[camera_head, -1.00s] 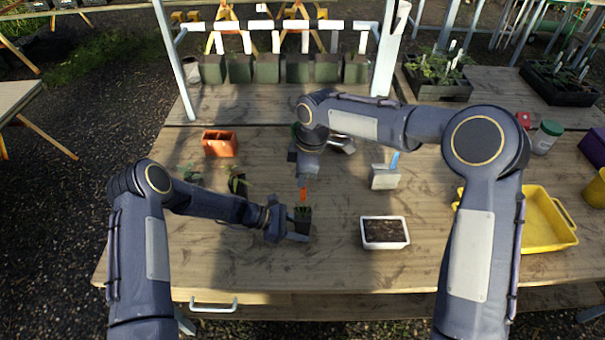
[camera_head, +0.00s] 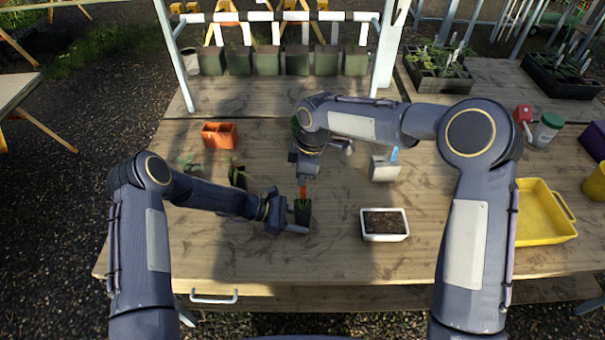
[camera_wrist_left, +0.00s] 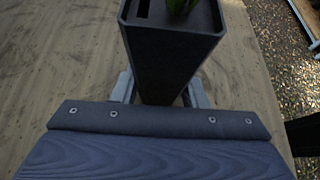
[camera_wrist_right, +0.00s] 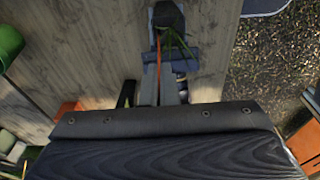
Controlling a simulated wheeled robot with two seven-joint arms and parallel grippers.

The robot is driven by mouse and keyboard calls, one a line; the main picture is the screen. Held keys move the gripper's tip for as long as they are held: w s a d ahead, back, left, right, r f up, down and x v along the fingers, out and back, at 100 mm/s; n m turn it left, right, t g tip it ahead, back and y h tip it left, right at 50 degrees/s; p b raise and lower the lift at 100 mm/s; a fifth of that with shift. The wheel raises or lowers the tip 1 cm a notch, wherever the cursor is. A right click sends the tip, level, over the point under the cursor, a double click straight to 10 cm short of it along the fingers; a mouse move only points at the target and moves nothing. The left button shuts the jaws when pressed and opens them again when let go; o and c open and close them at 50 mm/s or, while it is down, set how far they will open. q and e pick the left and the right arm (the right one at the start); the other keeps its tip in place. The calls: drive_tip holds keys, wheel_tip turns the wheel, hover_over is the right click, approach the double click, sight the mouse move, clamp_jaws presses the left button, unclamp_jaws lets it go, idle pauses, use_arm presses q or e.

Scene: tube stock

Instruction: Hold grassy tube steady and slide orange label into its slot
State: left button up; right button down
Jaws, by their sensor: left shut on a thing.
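The grassy tube (camera_head: 303,213) is a dark square pot, upright at the middle of the table. My left gripper (camera_head: 297,228) is shut on it from the left; the tube also shows between the fingers in the left wrist view (camera_wrist_left: 172,60). A dark slot shows in its top rim beside the green leaves, with no label visible there. My right gripper (camera_head: 303,178) is above the tube, shut on the orange label (camera_head: 303,191), which points down. In the right wrist view the label (camera_wrist_right: 158,68) is a thin edge between the fingers. Whether its tip touches the tube is unclear.
A white tray of soil (camera_head: 385,238) lies to the right. A grey block (camera_head: 383,171) with a blue label, an orange holder (camera_head: 220,135) and a yellow tray (camera_head: 540,220) stand around. Small plants are partly behind my left arm. The table front is clear.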

drive_tip(key=shift+f, duration=0.1)
drive_tip(key=shift+f, duration=2.65)
drive_tip(key=shift+f, duration=0.3)
drive_tip(key=c, duration=1.6)
unclamp_jaws()
drive_tip(key=shift+r, duration=0.1)
drive_tip(key=r, duration=0.4)
drive_tip(key=d+r, duration=0.1)
drive_tip(key=r, duration=0.6)
drive_tip(key=shift+d+r, duration=0.35)
drive_tip(key=shift+r, duration=0.05)
